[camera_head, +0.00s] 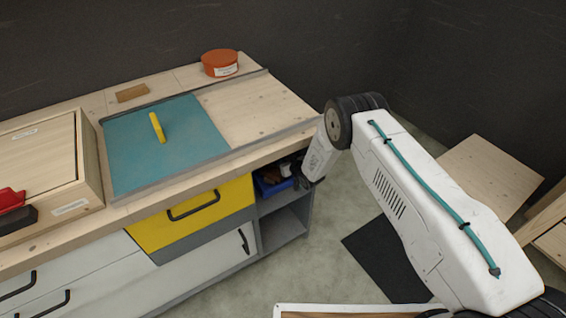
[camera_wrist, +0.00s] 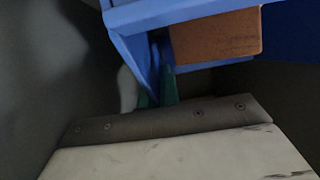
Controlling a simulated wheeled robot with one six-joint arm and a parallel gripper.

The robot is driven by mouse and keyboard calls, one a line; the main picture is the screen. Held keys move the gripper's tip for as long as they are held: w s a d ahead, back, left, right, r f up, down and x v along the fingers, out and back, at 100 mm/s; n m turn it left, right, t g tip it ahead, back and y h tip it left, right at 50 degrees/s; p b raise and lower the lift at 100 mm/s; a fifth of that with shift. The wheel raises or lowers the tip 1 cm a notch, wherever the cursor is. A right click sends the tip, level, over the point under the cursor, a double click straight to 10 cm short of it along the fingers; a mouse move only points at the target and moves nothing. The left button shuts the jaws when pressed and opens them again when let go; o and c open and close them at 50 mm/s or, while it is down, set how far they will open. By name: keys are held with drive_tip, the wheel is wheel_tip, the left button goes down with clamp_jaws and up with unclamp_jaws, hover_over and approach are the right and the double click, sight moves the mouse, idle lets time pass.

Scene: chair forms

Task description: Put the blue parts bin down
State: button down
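The blue parts bin (camera_head: 267,187) sits inside the upper open compartment of the workbench, below the worktop, with brown and pale items in it. In the wrist view the bin (camera_wrist: 185,18) fills the top, with an orange-brown block (camera_wrist: 217,37) by its wall. My gripper (camera_head: 297,176) reaches in from the right at the compartment's opening. In the wrist view its green fingers (camera_wrist: 158,88) are close together on the bin's near wall. The bin's underside, and whether it touches the shelf, are hidden.
An empty lower compartment (camera_head: 285,228) lies below. A yellow drawer front (camera_head: 190,215) is to the left. The worktop holds a teal mat (camera_head: 190,150) with a yellow piece (camera_head: 157,128), an orange round tub (camera_head: 219,63) and a wooden box (camera_head: 85,160). Bare worktop (camera_head: 262,108) lies at the right.

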drive_tip(key=shift+f, duration=0.55)
drive_tip(key=shift+f, duration=0.15)
drive_tip(key=c, duration=1.6)
unclamp_jaws()
drive_tip(key=shift+c, duration=0.2)
drive_tip(key=shift+s+d+r, duration=0.1)
drive_tip(key=shift+r, duration=0.1)
drive_tip(key=v, duration=1.1)
drive_tip(key=shift+s+d, duration=0.2)
drive_tip(key=shift+s, duration=0.05)
